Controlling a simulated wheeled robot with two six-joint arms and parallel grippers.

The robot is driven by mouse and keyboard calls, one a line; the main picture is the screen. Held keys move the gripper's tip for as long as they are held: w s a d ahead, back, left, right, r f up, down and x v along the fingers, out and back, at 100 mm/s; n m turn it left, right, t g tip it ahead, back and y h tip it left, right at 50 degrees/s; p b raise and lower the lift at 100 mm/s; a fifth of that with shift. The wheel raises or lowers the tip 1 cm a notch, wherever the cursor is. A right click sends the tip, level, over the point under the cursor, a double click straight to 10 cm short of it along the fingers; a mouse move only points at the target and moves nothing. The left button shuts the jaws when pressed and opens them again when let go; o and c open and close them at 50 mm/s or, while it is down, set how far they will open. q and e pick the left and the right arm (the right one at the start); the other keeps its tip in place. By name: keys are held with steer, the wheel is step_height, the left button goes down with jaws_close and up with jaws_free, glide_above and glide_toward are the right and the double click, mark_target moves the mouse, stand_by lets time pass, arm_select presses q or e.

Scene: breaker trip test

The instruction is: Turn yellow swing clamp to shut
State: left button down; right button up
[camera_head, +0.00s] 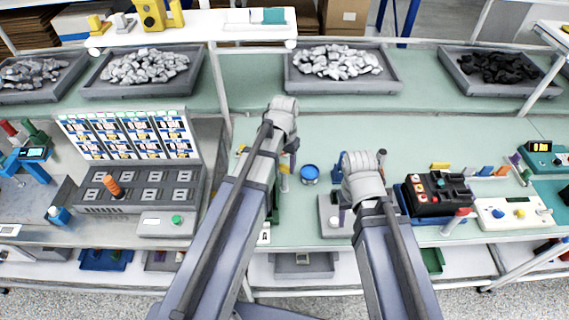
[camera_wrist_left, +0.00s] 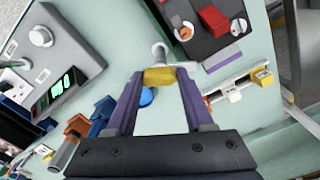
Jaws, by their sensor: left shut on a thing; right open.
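The yellow swing clamp (camera_wrist_left: 158,76) shows as a yellow block between the fingertips of my left gripper (camera_wrist_left: 158,80) in the left wrist view. A pale grey cylinder stands right beside the block. In the head view the clamp (camera_head: 284,168) is a small yellow patch on a pale post, largely hidden by my left gripper (camera_head: 287,150). My left gripper is shut on it. My right gripper (camera_head: 361,172) is open and apart from the clamp, further right over the bench; its fingers are mostly hidden by the hand.
A blue round pot (camera_head: 310,173) stands between my two grippers. A breaker panel (camera_head: 130,135) stands at left.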

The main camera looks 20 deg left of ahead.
mark_target(285, 166)
arm_select(q)
steer(key=n, duration=0.5)
steer(key=shift+n, duration=0.3)
stand_by(0.4)
steer(key=shift+c, duration=1.4)
jaws_free()
steer(key=shift+r, duration=0.1)
step_height(285, 166, up, 8)
steer(key=p, duration=0.8)
steer(key=shift+f, duration=0.2)
